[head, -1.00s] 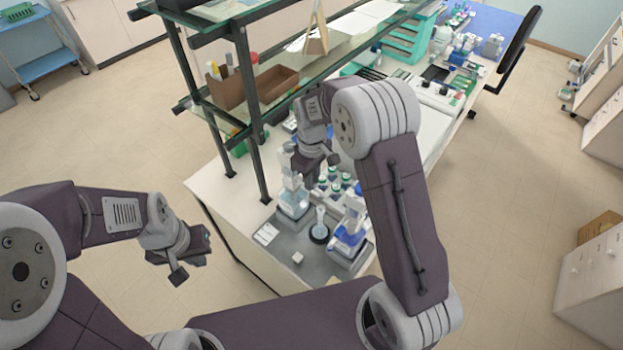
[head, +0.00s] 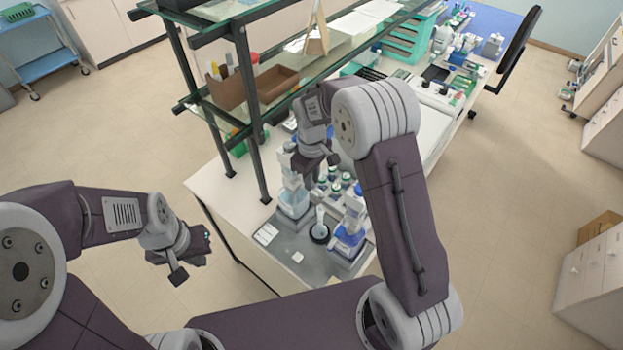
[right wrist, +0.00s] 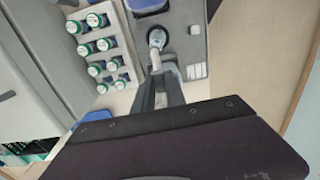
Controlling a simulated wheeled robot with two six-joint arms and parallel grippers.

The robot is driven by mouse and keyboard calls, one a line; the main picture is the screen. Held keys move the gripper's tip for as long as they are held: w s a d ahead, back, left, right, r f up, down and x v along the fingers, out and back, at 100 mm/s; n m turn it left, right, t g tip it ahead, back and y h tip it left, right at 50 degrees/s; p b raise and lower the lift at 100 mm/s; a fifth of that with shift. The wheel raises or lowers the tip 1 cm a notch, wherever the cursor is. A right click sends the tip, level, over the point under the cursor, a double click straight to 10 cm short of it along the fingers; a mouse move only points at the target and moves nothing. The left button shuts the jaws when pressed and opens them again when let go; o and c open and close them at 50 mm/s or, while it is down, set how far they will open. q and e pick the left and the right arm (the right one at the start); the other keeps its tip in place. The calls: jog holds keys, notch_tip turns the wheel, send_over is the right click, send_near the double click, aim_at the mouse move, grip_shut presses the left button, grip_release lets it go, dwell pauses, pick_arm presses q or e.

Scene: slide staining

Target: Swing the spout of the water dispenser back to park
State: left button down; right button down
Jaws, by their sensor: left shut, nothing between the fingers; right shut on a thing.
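My left gripper (head: 190,262) is shut and empty, off the bench over the floor.
A blue-based dispenser (head: 349,238) stands at the tray's right. Several green-capped bottles (right wrist: 102,45) stand in a rack behind. A shelf post (head: 250,110) rises left of my right gripper. A small white block (head: 297,257) lies on the front of the tray.

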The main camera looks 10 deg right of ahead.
jog(key=shift+s+a, duration=0.1)
jog(key=w+a+m+p, duration=0.1)
jog(key=a+m, duration=0.9)
jog(key=m, duration=0.7)
jog(key=shift+w+m+p, duration=0.2)
jog(key=shift+m+p, duration=0.1)
jog(key=shift+m, duration=0.1)
dwell(0.5)
jog(key=c, duration=1.4)
grip_release()
jog(key=shift+c, duration=0.2)
jog(key=shift+o, duration=0.4)
jog(key=shift+w+d+f, duration=0.1)
jog(key=shift+w, duration=0.05)
